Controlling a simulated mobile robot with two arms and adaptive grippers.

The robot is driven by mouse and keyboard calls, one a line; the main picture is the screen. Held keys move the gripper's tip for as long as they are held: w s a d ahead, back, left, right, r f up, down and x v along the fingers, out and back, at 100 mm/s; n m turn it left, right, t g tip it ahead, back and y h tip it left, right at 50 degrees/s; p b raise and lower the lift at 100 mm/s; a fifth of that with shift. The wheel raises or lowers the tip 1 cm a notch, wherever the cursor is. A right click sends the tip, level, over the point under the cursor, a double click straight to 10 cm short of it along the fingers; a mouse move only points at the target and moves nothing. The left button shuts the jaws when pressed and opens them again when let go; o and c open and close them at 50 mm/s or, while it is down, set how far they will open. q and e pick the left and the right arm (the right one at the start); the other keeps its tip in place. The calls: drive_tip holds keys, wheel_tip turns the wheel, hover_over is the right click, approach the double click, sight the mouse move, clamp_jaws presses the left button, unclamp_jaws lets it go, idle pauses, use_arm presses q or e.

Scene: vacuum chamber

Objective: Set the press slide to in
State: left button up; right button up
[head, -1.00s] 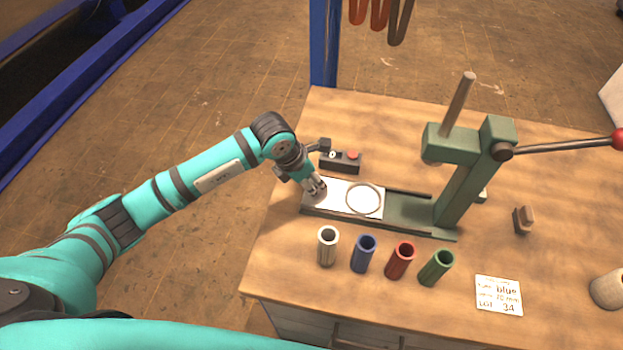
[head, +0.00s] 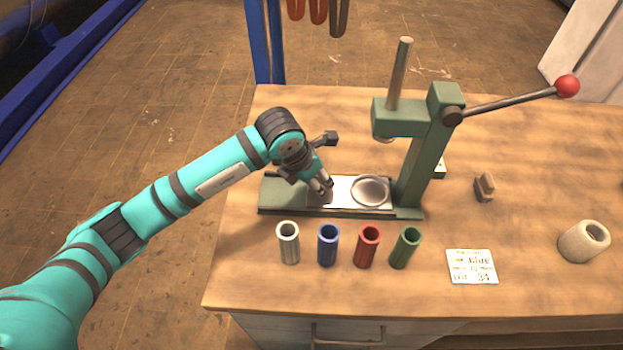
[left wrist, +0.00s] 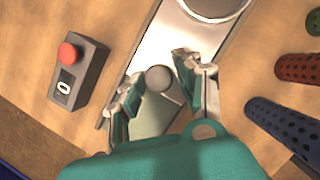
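The press (head: 425,165) is green with a tall column and a ram. Its slide (head: 345,190) is a pale metal plate with a round recess, lying in the green base near the column. The recess is close to below the ram. The base's left end is bare. My left gripper (head: 322,192) is at the slide's left end. My right gripper is not in view.
White, blue (head: 328,245), red (head: 367,246) and green tubes stand along the front of the base. A lettered card (head: 471,267) lies to their right. A control box with a red button (left wrist: 68,52) is beside the slide. The press lever's red knob (head: 566,86) sticks out right.

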use_arm(q)
drive_tip(key=o, duration=0.3)
drive_tip(key=shift+d, duration=0.15)
drive_tip(key=shift+r, duration=0.1)
drive_tip(key=v, duration=1.2)
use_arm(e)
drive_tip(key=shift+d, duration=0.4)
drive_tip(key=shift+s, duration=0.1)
